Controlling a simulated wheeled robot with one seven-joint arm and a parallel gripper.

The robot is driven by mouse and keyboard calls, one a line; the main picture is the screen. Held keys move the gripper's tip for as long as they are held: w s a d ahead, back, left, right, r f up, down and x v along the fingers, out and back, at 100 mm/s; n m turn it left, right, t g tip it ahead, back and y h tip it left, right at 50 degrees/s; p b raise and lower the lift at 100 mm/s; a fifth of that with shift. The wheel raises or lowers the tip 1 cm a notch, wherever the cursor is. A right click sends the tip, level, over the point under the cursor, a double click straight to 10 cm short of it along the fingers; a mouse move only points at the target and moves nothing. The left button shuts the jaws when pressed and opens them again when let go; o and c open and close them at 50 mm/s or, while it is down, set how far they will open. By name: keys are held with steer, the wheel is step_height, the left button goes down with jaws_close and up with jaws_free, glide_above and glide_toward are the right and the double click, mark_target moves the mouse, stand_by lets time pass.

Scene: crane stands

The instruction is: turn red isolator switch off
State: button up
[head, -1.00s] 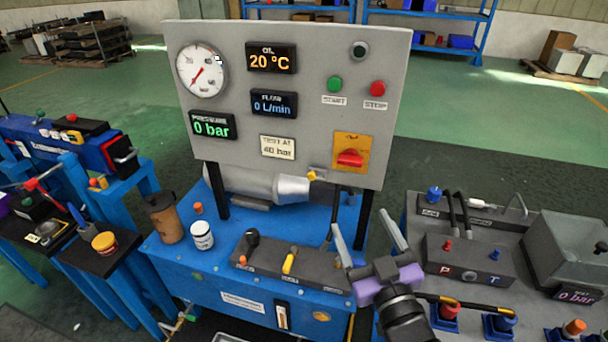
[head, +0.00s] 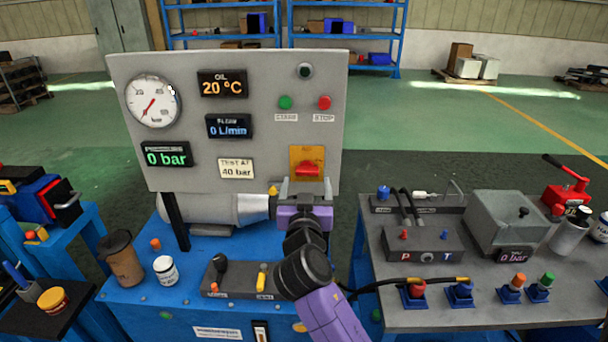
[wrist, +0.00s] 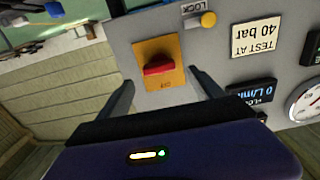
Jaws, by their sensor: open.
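The red isolator switch (head: 309,169) is a red rotary handle on a yellow-orange plate (head: 296,153), low on the right side of the grey panel. Its handle lies about horizontal in the head view. In the wrist view the red handle (wrist: 159,67) shows between and beyond the fingers, with an "OFF" mark on the plate. My gripper (head: 304,186) is open, its two fingers pointing at the panel just below and around the switch. In the wrist view my gripper (wrist: 164,92) has nothing between its fingertips, and I cannot tell whether they touch the plate.
The grey panel (head: 225,100) carries a gauge, displays, a green start button (head: 285,102) and a red stop button (head: 324,102). A yellow lock knob (wrist: 208,19) sits beside the switch plate. A brown cup (head: 121,260) and white jar (head: 164,270) stand on the blue bench. A grey table (head: 420,318) is at right.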

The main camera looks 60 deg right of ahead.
mark_target(307, 173)
steer(key=shift+p+x, duration=0.4)
steer(key=shift+x, duration=1.8)
steer(key=shift+c, duration=0.3)
steer(key=c, duration=1.3)
